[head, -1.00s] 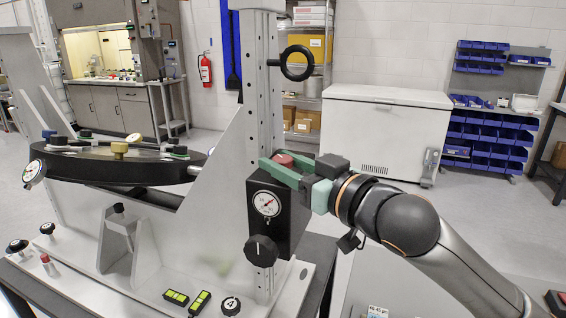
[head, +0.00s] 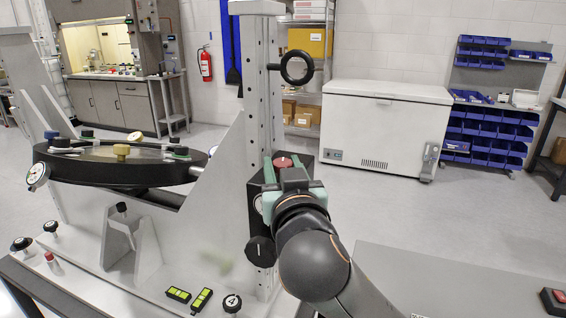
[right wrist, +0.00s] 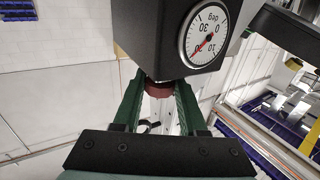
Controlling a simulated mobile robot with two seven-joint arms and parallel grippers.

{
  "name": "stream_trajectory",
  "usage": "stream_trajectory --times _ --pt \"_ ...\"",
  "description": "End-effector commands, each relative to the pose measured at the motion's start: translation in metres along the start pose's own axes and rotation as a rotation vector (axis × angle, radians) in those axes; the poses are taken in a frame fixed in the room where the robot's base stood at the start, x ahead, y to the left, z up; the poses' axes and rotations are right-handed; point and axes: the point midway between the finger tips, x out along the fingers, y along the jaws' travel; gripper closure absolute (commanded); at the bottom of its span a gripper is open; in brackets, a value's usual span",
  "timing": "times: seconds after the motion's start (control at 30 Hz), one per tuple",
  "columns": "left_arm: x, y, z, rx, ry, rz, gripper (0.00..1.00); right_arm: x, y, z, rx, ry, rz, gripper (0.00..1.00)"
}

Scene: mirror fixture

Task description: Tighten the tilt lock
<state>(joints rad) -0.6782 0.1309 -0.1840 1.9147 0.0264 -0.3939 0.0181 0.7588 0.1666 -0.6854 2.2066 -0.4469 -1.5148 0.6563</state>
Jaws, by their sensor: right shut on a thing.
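A black box with a dial, at the upright column, shows its left side in the head view (head: 256,188). A red knob (head: 284,161) sits on its top; I take this as the tilt lock. My right gripper (head: 285,167), with green fingers, is shut on the red knob, reaching from the near side. In the right wrist view the dark red knob (right wrist: 158,90) lies between the fingers, beside the box (right wrist: 150,35). The degree dial (right wrist: 207,35) with a red needle is clear there, but mostly hidden in the head view. My left gripper is not in view.
A black front knob (head: 260,251) sits low on the box, close to my right arm. A black ring handle (head: 297,67) sticks out above. The round mirror mount (head: 120,175) is at left. A grey tabletop (head: 450,282) at right is mostly bare.

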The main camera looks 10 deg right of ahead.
Motion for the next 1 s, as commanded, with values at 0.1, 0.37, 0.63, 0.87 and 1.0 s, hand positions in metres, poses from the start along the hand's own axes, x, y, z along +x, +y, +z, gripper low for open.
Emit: stream_trajectory --times 0.1,0.37,0.63,0.87,1.0 --pt "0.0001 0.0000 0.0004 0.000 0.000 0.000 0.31 0.0000 -0.0023 0.0016 0.002 -0.005 0.081 1.00" --pt "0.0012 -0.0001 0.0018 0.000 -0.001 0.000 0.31 0.0002 -0.0015 0.0016 -0.003 -0.002 0.212 1.00" --pt "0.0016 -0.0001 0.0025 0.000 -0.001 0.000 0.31 0.0005 -0.0004 0.0015 -0.004 -0.001 0.266 1.00" --pt "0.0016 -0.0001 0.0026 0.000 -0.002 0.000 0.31 0.0007 0.0000 0.0014 -0.005 -0.001 0.271 1.00" --pt "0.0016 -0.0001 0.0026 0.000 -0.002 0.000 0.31 0.0007 0.0000 0.0014 -0.005 -0.001 0.271 1.00"
